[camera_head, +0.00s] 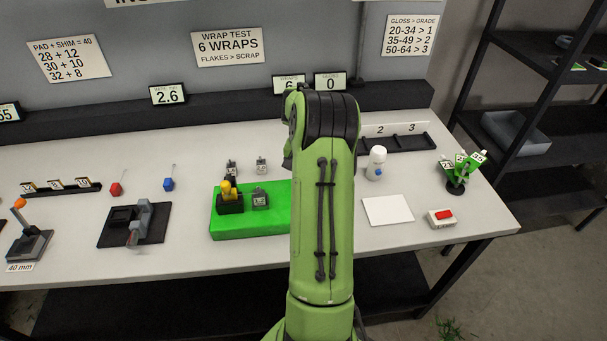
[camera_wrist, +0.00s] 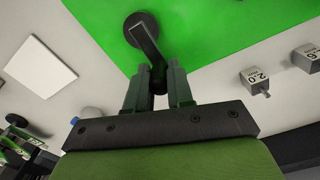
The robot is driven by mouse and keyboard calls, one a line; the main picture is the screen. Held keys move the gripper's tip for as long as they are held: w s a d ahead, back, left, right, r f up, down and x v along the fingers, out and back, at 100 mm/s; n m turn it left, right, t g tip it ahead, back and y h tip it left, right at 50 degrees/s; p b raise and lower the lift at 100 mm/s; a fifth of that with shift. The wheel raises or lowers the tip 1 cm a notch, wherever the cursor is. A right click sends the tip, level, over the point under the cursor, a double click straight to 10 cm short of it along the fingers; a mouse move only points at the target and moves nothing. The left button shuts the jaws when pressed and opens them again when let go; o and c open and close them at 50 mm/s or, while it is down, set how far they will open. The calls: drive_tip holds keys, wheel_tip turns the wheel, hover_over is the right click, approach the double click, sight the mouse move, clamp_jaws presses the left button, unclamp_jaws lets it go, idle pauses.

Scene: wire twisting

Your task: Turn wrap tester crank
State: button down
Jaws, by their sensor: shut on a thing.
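The wrap tester crank (camera_wrist: 147,38) is a dark arm running from a round hub on a green surface. My gripper (camera_wrist: 160,88) is shut on the crank's handle end, with one finger on each side of it. The green block (camera_head: 225,234) stands on the table; my arm covers its right part, so crank and gripper are hidden in the head view. The wall sign (camera_head: 228,46) reads "WRAP TEST 6 WRAPS, FLAKES > SCRAP". A display behind my arm (camera_head: 289,84) shows 6, and the one beside it (camera_head: 330,82) shows 0.
On the green block stand a black holder with yellow parts (camera_head: 230,198) and a grey cube (camera_head: 260,200). A white card (camera_head: 388,210), a white bottle (camera_head: 376,163) and a red-button box (camera_head: 442,217) stand right of my arm.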

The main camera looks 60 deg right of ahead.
drive_tip(key=c, duration=1)
unclamp_jaws()
wheel_tip(320, 180, up, 16)
drive_tip(key=p, duration=0.3)
drive_tip(key=shift+w, duration=0.15)
